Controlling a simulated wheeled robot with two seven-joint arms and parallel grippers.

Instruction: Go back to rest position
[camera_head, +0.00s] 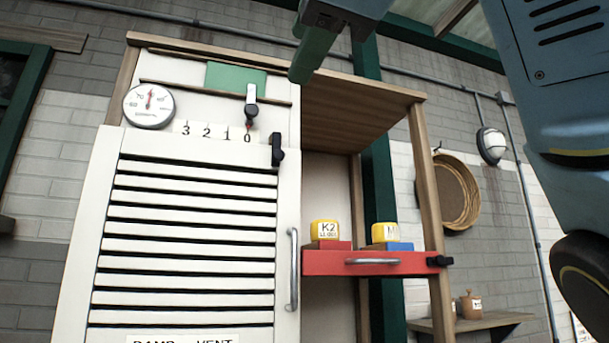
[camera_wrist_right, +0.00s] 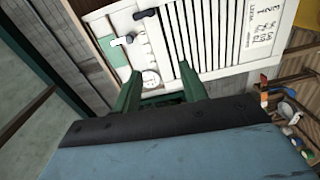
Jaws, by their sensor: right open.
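My right gripper (camera_head: 301,70) is at the top middle of the head view, in front of the cabinet's top edge, with a green finger hanging down. In the right wrist view my right gripper (camera_wrist_right: 160,86) shows two green fingers spread apart with nothing between them. The white slatted cabinet (camera_head: 110,240) fills the left and middle of the head view and shows beyond the fingers in the right wrist view (camera_wrist_right: 205,55). My left gripper is not in view.
A wall lamp (camera_head: 491,145) and basket (camera_head: 455,190) are at right.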

